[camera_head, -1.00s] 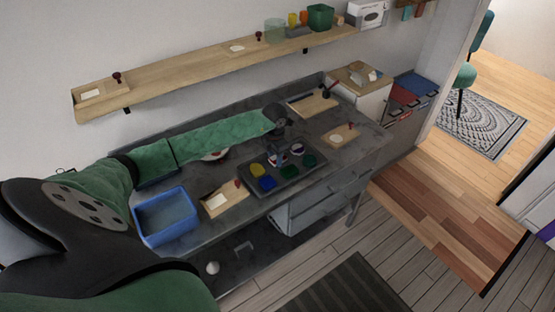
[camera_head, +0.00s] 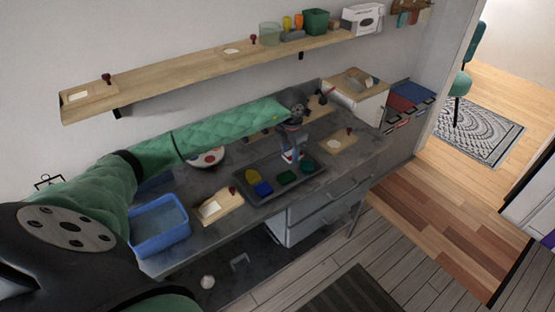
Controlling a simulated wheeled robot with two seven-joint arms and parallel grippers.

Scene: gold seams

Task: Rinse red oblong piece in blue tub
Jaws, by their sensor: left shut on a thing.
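The blue tub (camera_head: 165,243) stands at the left end of the grey workbench, with what looks like water inside. My left gripper (camera_head: 291,155) is far to the right of the tub, over the back part of a dark tray (camera_head: 274,205). It points down and is shut on a small piece showing red, the red oblong piece (camera_head: 287,157). The piece is partly hidden by the fingers, and I cannot tell whether it is clear of the tray. My right gripper is not in view.
The tray holds a yellow piece (camera_head: 252,175), a blue piece (camera_head: 264,188) and green pieces (camera_head: 287,178). A wooden board (camera_head: 223,206) lies between tub and tray. A round dish (camera_head: 207,158) sits behind, by my left arm. Another board (camera_head: 337,145) lies right of the tray.

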